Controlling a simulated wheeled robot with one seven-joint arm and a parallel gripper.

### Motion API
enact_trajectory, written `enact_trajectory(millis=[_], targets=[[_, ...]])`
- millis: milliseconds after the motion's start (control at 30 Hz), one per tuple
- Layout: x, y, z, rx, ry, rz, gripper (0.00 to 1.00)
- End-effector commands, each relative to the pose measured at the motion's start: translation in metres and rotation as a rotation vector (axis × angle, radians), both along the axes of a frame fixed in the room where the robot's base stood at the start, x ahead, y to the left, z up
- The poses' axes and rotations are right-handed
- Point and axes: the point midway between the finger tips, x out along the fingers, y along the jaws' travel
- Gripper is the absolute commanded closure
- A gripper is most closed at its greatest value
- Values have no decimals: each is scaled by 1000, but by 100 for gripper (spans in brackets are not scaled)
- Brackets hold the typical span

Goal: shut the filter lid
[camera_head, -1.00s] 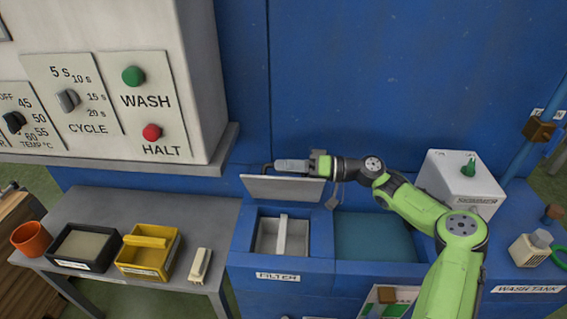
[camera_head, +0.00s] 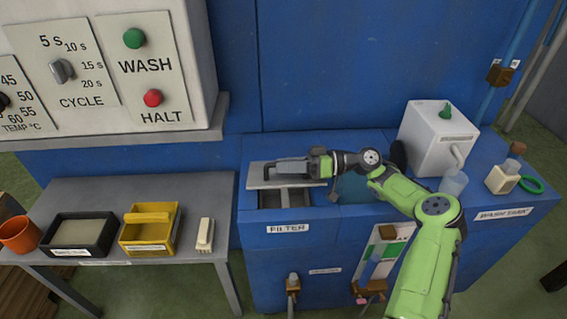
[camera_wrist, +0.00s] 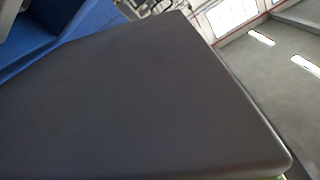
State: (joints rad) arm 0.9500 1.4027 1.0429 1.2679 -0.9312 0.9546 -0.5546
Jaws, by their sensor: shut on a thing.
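The filter lid (camera_head: 290,184) is a flat light-grey plate over the filter box at the machine's front left. It is tilted down low, and a dark strip of the filter opening (camera_head: 284,200) still shows along its front, above the FILTER label (camera_head: 288,228). My gripper (camera_head: 291,168) lies across the lid from the right and is shut on it, seemingly at its handle. The fingers hide the exact grip. In the wrist view a dark grey surface fills most of the picture, and I cannot tell what it is.
The wash tank (camera_head: 358,188) lies right of the filter, partly under my arm. A white canister (camera_head: 435,135) and a small bottle (camera_head: 503,177) stand further right. On the left side table are a yellow tray (camera_head: 149,232), a black tray (camera_head: 78,234) and an orange cup (camera_head: 19,235).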

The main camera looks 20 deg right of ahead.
Motion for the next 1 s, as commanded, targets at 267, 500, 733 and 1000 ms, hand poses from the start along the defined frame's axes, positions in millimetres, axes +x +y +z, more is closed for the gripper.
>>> enact_trajectory(millis=[267,500,733,1000], targets=[[0,-2,-2,0,1,-2,100],[0,-2,-2,0,1,-2,100],[0,-2,-2,0,0,-1,60],[-1,-8,-1,3,-1,-3,60]])
